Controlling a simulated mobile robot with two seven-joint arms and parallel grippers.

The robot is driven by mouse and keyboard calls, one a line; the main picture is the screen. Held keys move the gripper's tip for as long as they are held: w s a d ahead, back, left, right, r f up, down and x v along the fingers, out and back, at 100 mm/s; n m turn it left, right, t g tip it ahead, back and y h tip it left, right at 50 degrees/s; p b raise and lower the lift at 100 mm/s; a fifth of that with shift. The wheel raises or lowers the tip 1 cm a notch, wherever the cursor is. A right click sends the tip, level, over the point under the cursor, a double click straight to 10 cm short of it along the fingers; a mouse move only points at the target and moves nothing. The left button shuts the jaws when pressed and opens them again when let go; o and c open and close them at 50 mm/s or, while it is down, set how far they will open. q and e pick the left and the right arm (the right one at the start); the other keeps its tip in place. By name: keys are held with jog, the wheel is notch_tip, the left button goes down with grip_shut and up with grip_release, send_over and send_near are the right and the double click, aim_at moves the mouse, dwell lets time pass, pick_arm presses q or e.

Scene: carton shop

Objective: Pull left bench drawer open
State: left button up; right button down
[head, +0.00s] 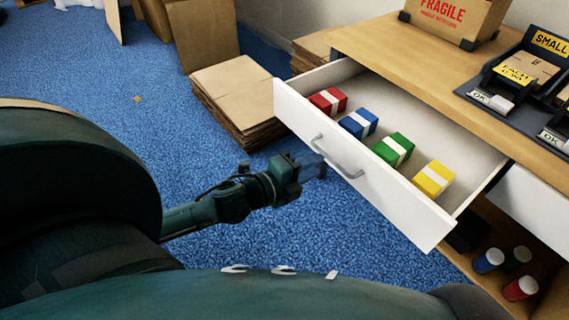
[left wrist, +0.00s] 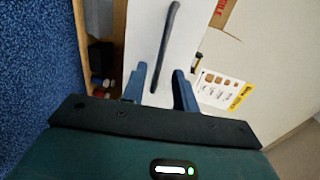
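The left bench drawer (head: 420,205) is white and stands pulled well out from under the wooden bench top. It holds a red, a blue, a green and a yellow box, each with a white band. Its grey bar handle (head: 337,158) is on the front panel. My left gripper (head: 322,168) is just in front of the handle, with its blue fingers pointing towards the drawer front. In the left wrist view, the fingers (left wrist: 160,84) are spread apart and the handle (left wrist: 166,45) lies in line with the gap between them; contact cannot be told. My right gripper is not in view.
Flat cardboard (head: 235,95) is stacked on the blue carpet beside the drawer. A FRAGILE carton (head: 455,18) and a dark tray with small cartons (head: 520,75) stand on the bench. Several capped containers (head: 520,288) sit on the lower shelf. Carpet in front of the drawer is clear.

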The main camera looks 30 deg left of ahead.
pick_arm(q)
jog(key=v, duration=0.8)
jog(key=shift+s+p, duration=0.2)
jog(key=shift+p, duration=0.25)
